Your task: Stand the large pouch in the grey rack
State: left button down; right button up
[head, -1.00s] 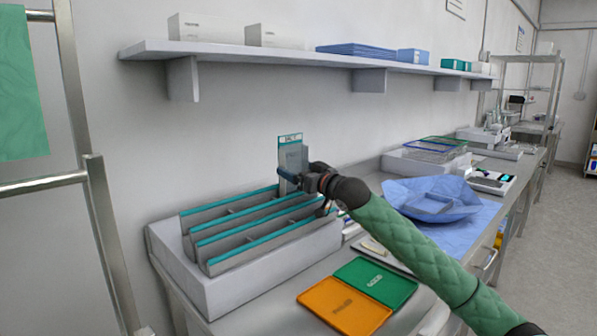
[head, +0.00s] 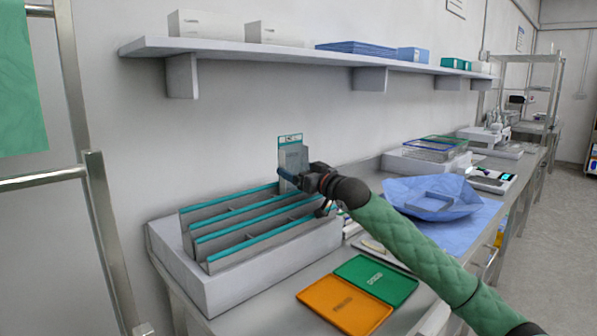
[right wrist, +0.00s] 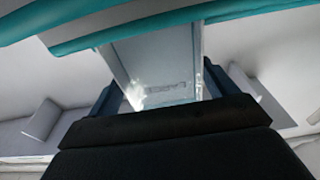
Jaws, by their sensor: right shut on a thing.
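The large pouch (head: 291,157) is a grey, part-clear sleeve with a teal-edged top band. It stands upright at the back right end of the grey rack (head: 262,240). My right gripper (head: 290,181) is shut on it from the right side. In the right wrist view the pouch (right wrist: 165,65) shows between the fingers, with lettering on it that reads like "LARGE". The rack's teal-edged dividers cross the top of that view. The pouch's lower edge is hidden behind the rack and gripper in the head view, so I cannot tell how deep it sits. My left gripper is not in view.
The rack sits on a white block on the steel bench. An orange tray (head: 343,305) and a green tray (head: 375,281) lie in front right. A blue wrap with a tray (head: 430,202) is further right. A shelf (head: 300,56) hangs above the rack.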

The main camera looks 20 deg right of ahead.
jog(key=o, duration=0.8)
